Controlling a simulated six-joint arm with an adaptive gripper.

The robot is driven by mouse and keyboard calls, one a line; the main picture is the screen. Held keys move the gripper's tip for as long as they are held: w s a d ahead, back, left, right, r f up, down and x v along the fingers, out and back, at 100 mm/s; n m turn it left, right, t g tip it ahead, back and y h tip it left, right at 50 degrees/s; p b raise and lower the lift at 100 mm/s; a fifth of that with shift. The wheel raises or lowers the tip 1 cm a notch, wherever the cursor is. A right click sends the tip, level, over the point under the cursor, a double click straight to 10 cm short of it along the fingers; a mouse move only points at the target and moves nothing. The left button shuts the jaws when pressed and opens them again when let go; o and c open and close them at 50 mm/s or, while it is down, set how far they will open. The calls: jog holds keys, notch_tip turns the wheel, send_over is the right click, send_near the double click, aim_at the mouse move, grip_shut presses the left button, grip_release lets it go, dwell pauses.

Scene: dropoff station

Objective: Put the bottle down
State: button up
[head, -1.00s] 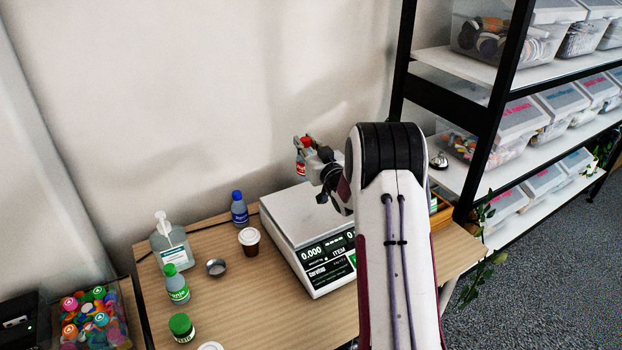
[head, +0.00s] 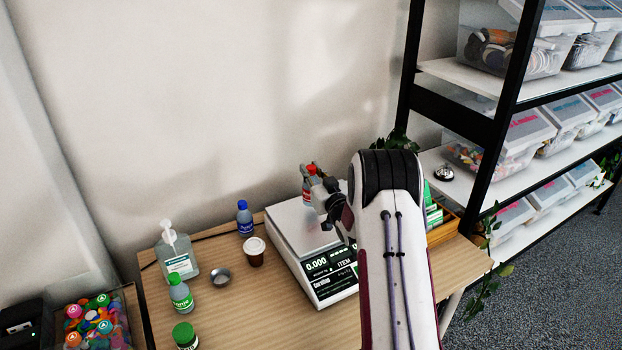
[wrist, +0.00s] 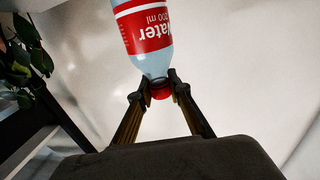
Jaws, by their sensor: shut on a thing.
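A clear bottle with a red label and red cap (wrist: 147,35) is in my gripper (wrist: 158,88). The fingers are shut on it at the neck and cap in the wrist view. In the head view the bottle (head: 307,190) is over the back part of the white scale (head: 290,218), partly hidden by my gripper (head: 314,178). I cannot tell whether its base touches the scale's plate. The scale display reads 0.000.
On the wooden table (head: 230,320) left of the scale stand a brown cup (head: 255,258), a blue-capped bottle (head: 244,220), a metal dish (head: 220,277), a sanitizer bottle (head: 178,255) and two green-capped bottles (head: 180,296). A shelf rack (head: 480,130) stands at the right.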

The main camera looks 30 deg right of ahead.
jog(key=shift+f, duration=1.35)
jog(key=shift+f, duration=0.1)
jog(key=o, duration=0.8)
jog(key=s+a, duration=0.1)
jog(key=s, duration=1.1)
jog(key=shift+a, duration=0.15)
